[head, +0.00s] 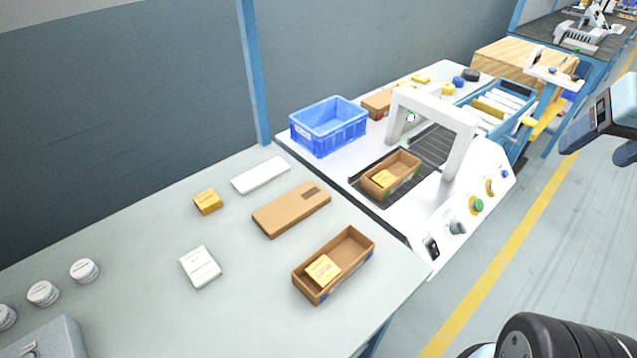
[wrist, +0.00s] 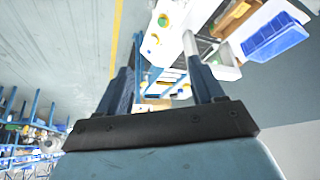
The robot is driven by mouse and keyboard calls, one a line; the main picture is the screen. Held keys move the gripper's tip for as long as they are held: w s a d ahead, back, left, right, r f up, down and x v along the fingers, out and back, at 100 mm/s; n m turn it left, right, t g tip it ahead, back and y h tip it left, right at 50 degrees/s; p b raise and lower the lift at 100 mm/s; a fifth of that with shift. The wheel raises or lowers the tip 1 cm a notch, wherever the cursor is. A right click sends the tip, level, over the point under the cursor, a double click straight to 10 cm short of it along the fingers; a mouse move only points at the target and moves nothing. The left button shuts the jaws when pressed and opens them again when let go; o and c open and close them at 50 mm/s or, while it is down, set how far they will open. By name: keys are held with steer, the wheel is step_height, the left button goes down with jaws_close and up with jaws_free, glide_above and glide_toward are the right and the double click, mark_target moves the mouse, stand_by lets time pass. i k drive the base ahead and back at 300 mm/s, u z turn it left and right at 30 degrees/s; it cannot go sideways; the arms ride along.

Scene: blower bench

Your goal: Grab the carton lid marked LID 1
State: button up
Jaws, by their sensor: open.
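A flat brown carton lid (head: 291,209) lies on the grey bench in the head view, between a white flat box and an open carton. It has a small dark patch near its right end; no LID 1 marking is readable at this size. My gripper (wrist: 160,58) shows in the wrist view with its two dark fingers spread apart and nothing between them. It points past the machine and the aisle floor, away from the lid. I cannot make out the lid in the wrist view.
An open carton (head: 364,268) with a yellow box stands right of the lid. A yellow box (head: 208,201), white flat boxes (head: 261,175) and round white tubs (head: 84,270) lie around. Behind are a blue bin (head: 328,139) and a white machine arch (head: 462,126) over another carton.

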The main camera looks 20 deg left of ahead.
mark_target(273, 218)
steer(key=u, duration=1.4)
steer(key=k, duration=0.4)
steer(key=u, duration=0.15)
steer(key=i, duration=0.5)
steer(key=z, duration=0.05)
